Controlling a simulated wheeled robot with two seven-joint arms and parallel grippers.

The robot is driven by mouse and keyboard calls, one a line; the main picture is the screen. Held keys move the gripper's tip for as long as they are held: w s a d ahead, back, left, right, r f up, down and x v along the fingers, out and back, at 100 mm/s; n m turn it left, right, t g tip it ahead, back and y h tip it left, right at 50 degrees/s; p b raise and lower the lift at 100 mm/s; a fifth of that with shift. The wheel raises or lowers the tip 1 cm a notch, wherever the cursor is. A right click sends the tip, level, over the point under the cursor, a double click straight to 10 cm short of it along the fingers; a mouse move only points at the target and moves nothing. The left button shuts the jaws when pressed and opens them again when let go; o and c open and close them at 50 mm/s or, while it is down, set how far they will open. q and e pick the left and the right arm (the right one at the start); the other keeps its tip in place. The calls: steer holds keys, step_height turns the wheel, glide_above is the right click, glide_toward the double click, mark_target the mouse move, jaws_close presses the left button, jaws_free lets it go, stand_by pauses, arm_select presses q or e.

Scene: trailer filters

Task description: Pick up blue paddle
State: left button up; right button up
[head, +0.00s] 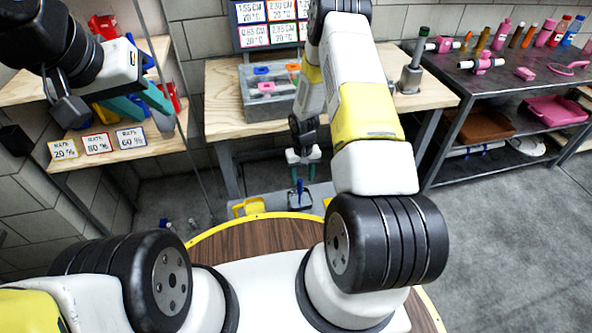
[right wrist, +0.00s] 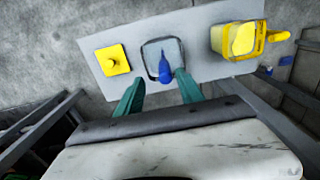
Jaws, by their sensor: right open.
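The blue paddle (right wrist: 165,68) stands as an upright blue handle on a grey square in a pale board, in the right wrist view. In the head view its blue handle (head: 300,186) shows small, below my right gripper (head: 302,172). My right gripper (right wrist: 160,77) is open, with its two green fingers apart. In the wrist view the handle's near end appears between the fingertips, with gaps on both sides; I cannot tell the depth. My left gripper (head: 138,103) is at the upper left near the shelf; its fingers are hard to separate from things behind.
The pale board (right wrist: 205,55) also bears a yellow square with a knob (right wrist: 113,60) and a yellow container (right wrist: 240,40). A wooden table (head: 225,95) with a grey box (head: 268,105) stands behind my right arm. A dark bench (head: 470,80) with pink items stands at the right.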

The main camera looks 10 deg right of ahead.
mark_target(300, 190)
steer(key=f, duration=0.7)
steer(key=shift+a+f, duration=0.2)
steer(key=shift+a, duration=0.2)
jaws_close()
